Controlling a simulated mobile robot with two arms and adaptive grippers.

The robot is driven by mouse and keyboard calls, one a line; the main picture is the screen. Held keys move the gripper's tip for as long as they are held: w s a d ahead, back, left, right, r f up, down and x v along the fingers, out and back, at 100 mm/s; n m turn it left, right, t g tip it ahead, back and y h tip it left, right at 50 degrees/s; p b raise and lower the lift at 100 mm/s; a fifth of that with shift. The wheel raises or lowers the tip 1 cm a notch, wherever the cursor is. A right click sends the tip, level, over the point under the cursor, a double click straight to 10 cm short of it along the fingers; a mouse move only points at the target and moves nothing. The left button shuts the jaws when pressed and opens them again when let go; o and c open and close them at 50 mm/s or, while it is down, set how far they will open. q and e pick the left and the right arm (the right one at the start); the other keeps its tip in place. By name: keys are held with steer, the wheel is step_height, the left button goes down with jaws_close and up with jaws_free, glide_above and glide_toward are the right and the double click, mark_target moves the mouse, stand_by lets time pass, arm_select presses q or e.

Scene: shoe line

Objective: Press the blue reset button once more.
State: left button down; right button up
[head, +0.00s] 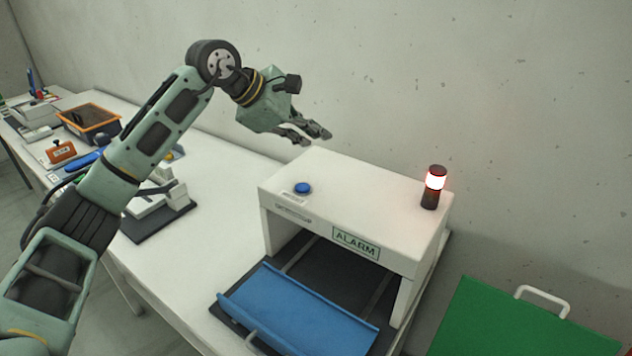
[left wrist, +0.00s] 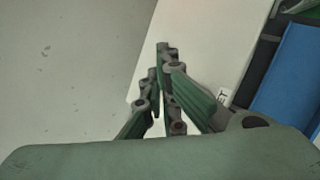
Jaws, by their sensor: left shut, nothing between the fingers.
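The blue reset button (head: 302,188) sits on the front left part of the top of the white alarm box (head: 350,190), which carries a green ALARM label. The red lamp (head: 434,183) at the right of the box top is lit. My left gripper (head: 316,138) is shut and empty, in the air near the back left edge of the box, apart from the button. In the left wrist view its fingers (left wrist: 165,90) are over the edge of a white surface, and the button does not show there. My right gripper is in neither view.
A blue tray (head: 300,310) lies at the opening under the box. A green panel with a white handle (head: 530,325) is at the lower right. To the left, the white table (head: 225,165) bears a white fixture and an orange-rimmed bin (head: 90,135). A concrete wall stands behind.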

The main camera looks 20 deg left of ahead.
arm_select(q)
steer(key=s+a, duration=0.1)
steer(key=b, duration=0.6)
glide_above(303, 188)
steer(key=d, duration=0.1)
step_height(303, 188, down, 9)
steer(key=shift+s+d+r, duration=0.1)
steer(key=shift+d+r, duration=0.05)
stand_by(1.1)
steer(key=shift+f+b, duration=0.35)
steer(key=shift+f, duration=0.05)
steer(key=shift+f+b, duration=0.45)
steer(key=shift+f, duration=0.1)
stand_by(0.6)
stand_by(0.3)
steer(key=shift+r+p, duration=0.65)
steer(key=shift+r, duration=0.35)
